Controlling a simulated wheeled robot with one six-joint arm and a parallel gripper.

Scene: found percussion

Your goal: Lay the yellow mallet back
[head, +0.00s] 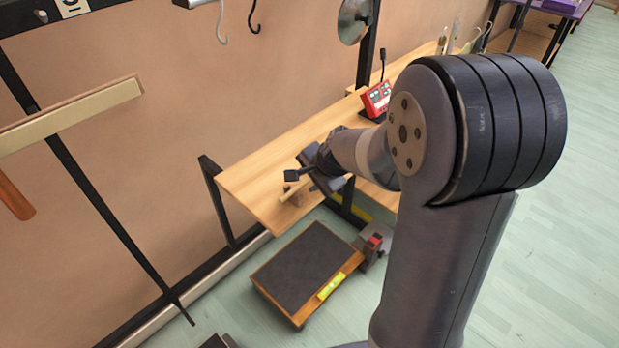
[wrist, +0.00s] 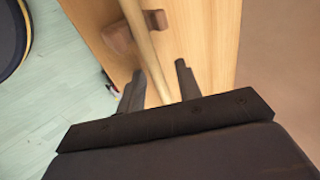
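My gripper (wrist: 158,85) is open, with one dark finger on each side of a pale wooden stick (wrist: 145,45). A gap shows between the stick and the right finger. The stick looks like a mallet handle, but no yellow head shows, so I cannot tell if it is the yellow mallet. It passes by a brown wooden block (wrist: 119,38) on the wooden bench; whether it rests on it is unclear. In the head view my gripper (head: 295,180) is at the near end of the bench (head: 260,174), close above small wooden pieces (head: 291,193).
A red box (head: 376,98) stands farther along the bench. A low platform with a dark top (head: 303,265) and yellow label (head: 331,286) is on the floor below. A metal disc (head: 354,20) hangs from a dark post. A wooden bar (head: 70,115) juts out at left.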

